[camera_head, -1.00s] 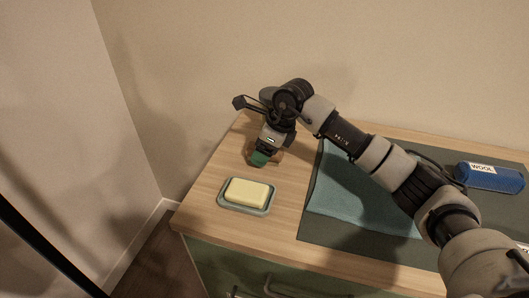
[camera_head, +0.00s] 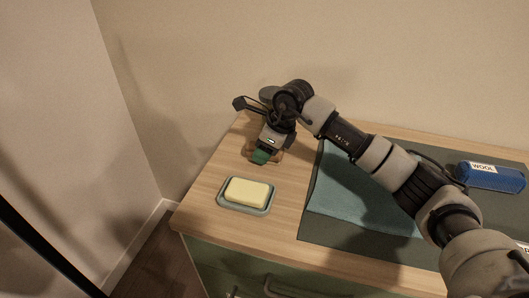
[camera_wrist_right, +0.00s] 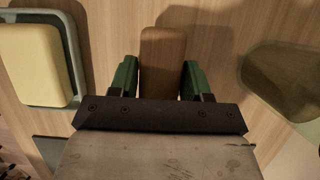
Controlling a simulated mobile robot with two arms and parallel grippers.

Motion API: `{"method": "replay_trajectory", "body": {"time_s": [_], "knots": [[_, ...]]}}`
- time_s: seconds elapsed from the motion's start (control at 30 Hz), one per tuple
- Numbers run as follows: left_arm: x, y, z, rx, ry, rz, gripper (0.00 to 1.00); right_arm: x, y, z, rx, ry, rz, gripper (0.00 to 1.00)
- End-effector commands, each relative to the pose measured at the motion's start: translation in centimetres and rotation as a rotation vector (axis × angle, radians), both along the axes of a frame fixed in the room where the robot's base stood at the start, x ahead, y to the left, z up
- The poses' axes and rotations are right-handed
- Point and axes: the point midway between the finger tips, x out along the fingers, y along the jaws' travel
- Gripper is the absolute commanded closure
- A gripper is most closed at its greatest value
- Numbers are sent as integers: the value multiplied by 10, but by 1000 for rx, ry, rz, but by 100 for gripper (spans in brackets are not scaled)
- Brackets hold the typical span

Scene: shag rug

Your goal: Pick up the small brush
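The small brush, a brown wooden block in the right wrist view (camera_wrist_right: 163,62), lies on the wooden top. My right gripper (camera_head: 263,157) is down over it at the back left of the top. In the wrist view my right gripper's two green fingers (camera_wrist_right: 160,80) stand one on each side of the brush, very close to its sides. Whether they press on it cannot be told. In the head view the brush is mostly hidden behind the fingers. My left gripper is not in view.
A yellow soap bar (camera_head: 248,191) sits in a grey-green dish (camera_head: 222,205) in front of the gripper. A dark mat (camera_head: 330,228) with a teal cloth (camera_head: 345,185) lies to the right. A blue WOOL pack (camera_head: 490,178) is farther right. A grey-green item (camera_wrist_right: 290,75) is beside the brush.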

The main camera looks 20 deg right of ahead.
Motion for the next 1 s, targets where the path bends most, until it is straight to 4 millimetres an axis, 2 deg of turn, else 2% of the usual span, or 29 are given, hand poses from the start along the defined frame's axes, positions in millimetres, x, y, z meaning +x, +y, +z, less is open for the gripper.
{"method": "replay_trajectory", "body": {"time_s": [0.03,0.17,0.2,0.43,0.6,0.67,0.83,1.0], "knots": [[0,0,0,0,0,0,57,0,0,0,0,0,0,60],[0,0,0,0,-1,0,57,0,0,0,0,0,0,80],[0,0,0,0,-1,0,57,0,0,0,0,0,0,81],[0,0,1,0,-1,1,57,0,0,1,0,0,0,81],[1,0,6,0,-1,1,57,0,0,10,0,-2,1,81],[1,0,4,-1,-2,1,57,1,0,16,0,-4,0,81],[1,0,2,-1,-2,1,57,1,0,49,0,-7,0,81],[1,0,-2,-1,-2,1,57,-3,-41,69,-3,-3,-6,81]]}}
